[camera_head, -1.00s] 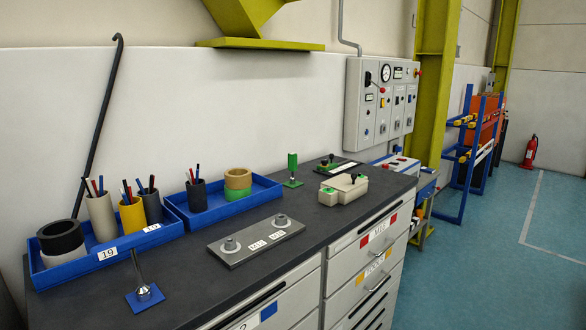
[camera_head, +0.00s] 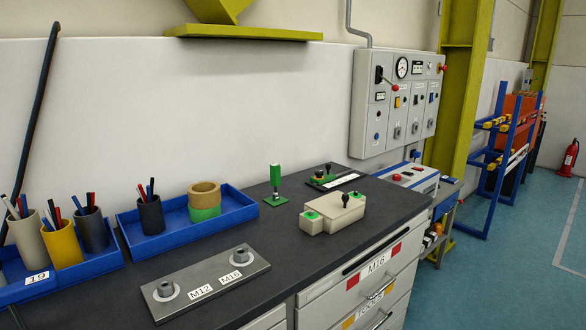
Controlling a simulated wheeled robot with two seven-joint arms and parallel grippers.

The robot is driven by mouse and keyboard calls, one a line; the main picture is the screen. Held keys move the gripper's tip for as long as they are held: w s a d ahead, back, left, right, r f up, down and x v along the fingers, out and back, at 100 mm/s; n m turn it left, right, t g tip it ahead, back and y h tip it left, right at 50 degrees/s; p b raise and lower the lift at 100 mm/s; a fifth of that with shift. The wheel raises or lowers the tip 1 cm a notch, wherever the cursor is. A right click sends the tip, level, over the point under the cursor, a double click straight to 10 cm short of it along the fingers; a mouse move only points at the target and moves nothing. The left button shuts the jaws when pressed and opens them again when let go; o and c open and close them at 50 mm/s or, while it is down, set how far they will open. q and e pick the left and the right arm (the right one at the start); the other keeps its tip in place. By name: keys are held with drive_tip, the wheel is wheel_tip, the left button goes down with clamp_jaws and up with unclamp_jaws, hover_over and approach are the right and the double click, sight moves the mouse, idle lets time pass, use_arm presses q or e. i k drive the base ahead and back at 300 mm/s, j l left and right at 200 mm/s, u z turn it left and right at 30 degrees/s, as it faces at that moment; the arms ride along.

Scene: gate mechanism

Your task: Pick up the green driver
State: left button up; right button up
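The green driver (camera_head: 275,180) stands upright on a small green square base on the dark bench top, near the back and right of the blue trays. Its green handle is at the top, with a thin dark shaft below. Nothing covers it. Neither of my grippers shows in the head view.
The bench top (camera_head: 255,235) is clear around the driver. A beige box with green parts (camera_head: 338,212) stands to its right, and a metal plate marked M12 and M16 (camera_head: 205,284) lies in front. A blue tray (camera_head: 178,235) is to its left. A control panel (camera_head: 398,105) hangs behind.

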sight(275, 168)
drive_tip(key=i+l, duration=0.2)
drive_tip(key=l, duration=0.15)
drive_tip(key=i+l+u, duration=0.1)
drive_tip(key=l, duration=0.3)
drive_tip(key=i+l, duration=0.25)
drive_tip(key=i+l+u, duration=0.1)
drive_tip(key=l, duration=0.4)
drive_tip(key=i+l, duration=0.2)
drive_tip(key=l, duration=0.2)
drive_tip(key=i+l, duration=0.15)
drive_tip(key=l, duration=0.25)
drive_tip(key=u, duration=0.05)
